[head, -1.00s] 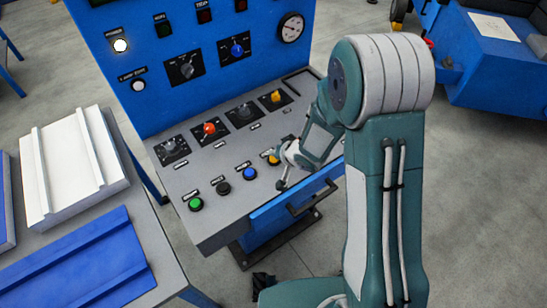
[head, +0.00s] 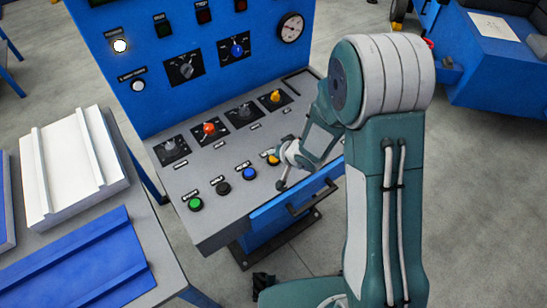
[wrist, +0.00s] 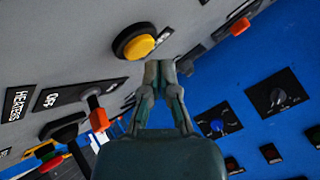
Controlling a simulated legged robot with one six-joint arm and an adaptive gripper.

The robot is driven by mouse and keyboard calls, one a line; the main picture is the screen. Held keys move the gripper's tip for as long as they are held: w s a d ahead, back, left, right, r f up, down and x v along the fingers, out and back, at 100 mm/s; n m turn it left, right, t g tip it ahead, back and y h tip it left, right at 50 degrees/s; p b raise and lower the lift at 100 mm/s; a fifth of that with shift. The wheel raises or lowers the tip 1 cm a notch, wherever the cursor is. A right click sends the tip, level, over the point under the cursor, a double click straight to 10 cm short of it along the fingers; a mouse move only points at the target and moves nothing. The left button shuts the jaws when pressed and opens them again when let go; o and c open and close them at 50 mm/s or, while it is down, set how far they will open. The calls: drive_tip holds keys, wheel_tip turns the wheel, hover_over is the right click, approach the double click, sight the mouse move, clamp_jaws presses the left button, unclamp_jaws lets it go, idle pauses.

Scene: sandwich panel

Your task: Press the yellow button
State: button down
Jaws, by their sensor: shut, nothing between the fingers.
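The yellow button (head: 272,158) is on the sloped grey desk of the blue panel, at the right end of the front button row. In the wrist view the yellow button (wrist: 138,46) shows as a yellow cap in a dark ring, just left of the fingertips. My gripper (head: 281,186) hangs over the front edge area of the desk, beside the button. In the wrist view the fingers of my gripper (wrist: 160,66) are together and empty. I see no contact with the cap there.
Blue (head: 249,173), black (head: 222,188) and green (head: 195,203) buttons continue the row to the left. Behind them are several knobs, including an orange one (head: 209,128) and a yellow one (head: 276,96). A drawer handle (head: 312,197) juts out below the desk.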

drive_tip(key=shift+f, duration=0.1)
drive_tip(key=shift+f, duration=0.25)
drive_tip(key=shift+f, duration=0.45)
idle(0.9)
drive_tip(key=shift+r, duration=0.85)
drive_tip(key=shift+r, duration=2.5)
